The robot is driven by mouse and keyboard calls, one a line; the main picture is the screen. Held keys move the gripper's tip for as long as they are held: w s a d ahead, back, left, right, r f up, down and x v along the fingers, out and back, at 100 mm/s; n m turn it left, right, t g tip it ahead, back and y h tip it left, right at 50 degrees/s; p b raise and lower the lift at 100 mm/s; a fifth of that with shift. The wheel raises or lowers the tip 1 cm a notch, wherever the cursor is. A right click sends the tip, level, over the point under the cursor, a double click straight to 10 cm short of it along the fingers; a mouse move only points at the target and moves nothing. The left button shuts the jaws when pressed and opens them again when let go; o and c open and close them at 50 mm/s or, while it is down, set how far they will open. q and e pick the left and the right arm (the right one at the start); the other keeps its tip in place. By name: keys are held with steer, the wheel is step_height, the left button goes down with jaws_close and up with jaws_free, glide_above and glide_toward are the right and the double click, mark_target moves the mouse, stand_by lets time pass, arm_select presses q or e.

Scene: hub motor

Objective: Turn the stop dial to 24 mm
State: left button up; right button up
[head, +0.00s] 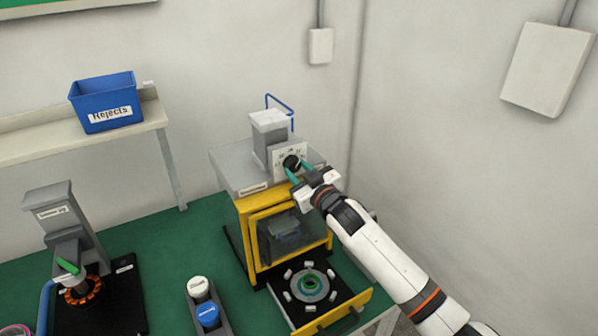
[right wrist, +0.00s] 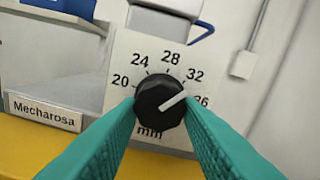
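The stop dial is a black knob (right wrist: 158,101) with a white pointer line on a white scale plate (right wrist: 125,55) marked in mm. In the right wrist view its pointer aims up and right, between 32 and 36 and nearer 36. The 24 mark is up and left of the knob. The dial also shows in the head view (head: 291,161). My right gripper (right wrist: 160,103) has one teal finger on each side of the knob, and both fingertips appear to meet its edges. It also shows in the head view (head: 297,169). My left gripper is not in view.
The dial is on top of a grey and yellow machine (head: 243,207) with an open drawer (head: 345,312) below. A blue Rejects bin (head: 105,103) stands on a shelf. A black station (head: 125,285) and two capped containers (head: 207,312) are on the green bench to the left.

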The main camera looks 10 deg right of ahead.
steer(key=c, duration=0.3)
steer(key=shift+c, duration=0.2)
steer(key=n, duration=0.4)
steer(key=n+p, duration=0.1)
steer(key=n, duration=0.2)
steer(key=shift+d+r+n, duration=0.1)
steer(key=shift+n, duration=0.2)
steer(key=n, duration=0.4)
steer(key=shift+r+p, duration=0.1)
steer(key=shift+p, duration=0.25)
steer(key=shift+n+p, duration=0.3)
steer(key=shift+n, duration=1.7)
